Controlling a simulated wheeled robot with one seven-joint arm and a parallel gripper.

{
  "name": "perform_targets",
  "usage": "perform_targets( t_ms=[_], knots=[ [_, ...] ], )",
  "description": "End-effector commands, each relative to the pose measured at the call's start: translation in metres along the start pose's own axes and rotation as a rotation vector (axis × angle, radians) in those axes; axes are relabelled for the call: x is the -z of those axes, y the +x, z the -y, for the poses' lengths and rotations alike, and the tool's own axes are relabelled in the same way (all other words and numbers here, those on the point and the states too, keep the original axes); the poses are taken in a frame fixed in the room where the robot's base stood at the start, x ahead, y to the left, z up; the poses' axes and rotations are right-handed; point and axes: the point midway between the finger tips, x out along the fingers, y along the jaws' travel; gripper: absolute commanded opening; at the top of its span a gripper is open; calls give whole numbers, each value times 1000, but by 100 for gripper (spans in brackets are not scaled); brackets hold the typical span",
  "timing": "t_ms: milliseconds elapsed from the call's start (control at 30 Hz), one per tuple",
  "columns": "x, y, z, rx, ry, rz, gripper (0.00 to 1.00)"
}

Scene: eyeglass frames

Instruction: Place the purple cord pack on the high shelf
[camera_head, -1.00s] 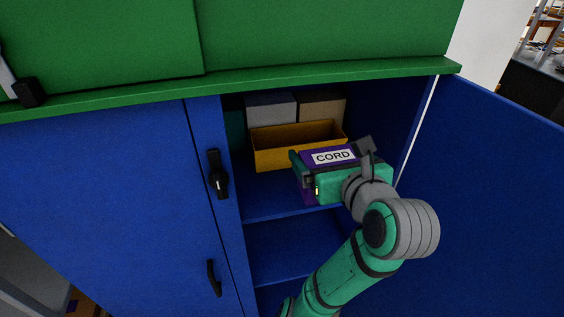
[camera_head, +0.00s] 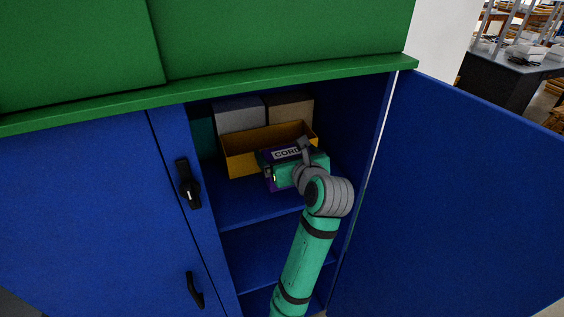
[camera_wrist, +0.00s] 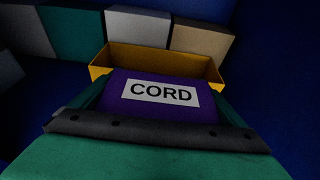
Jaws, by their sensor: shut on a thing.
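The purple cord pack (camera_head: 269,155) with a white CORD label is held in my gripper (camera_head: 284,168), inside the open blue cabinet at its upper shelf (camera_head: 235,207). The wrist view shows the pack (camera_wrist: 160,108) upright between the two green fingers of my gripper (camera_wrist: 158,105), its label facing the camera. The pack is just in front of the yellow open bin (camera_head: 240,165). In the wrist view it overlaps the bin's front wall. I cannot tell whether the pack touches the shelf or the bin, as my gripper hides its lower part.
Grey (camera_head: 240,113) and tan (camera_head: 290,110) boxes stand behind the bin, with a teal box (camera_head: 203,138) to the left. The open blue door (camera_head: 470,190) is on the right. A lower shelf (camera_head: 270,250) looks empty. The green ledge (camera_head: 300,78) overhangs the opening.

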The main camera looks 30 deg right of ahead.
Motion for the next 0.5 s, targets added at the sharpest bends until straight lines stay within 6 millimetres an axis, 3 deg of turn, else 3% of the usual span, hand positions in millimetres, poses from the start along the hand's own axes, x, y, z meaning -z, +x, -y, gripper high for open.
perform_targets(
  t_ms=[167,500],
  knots=[
    [7,10,1,0,1,-1,65],
    [39,25,2,1,1,1,65]
  ],
)
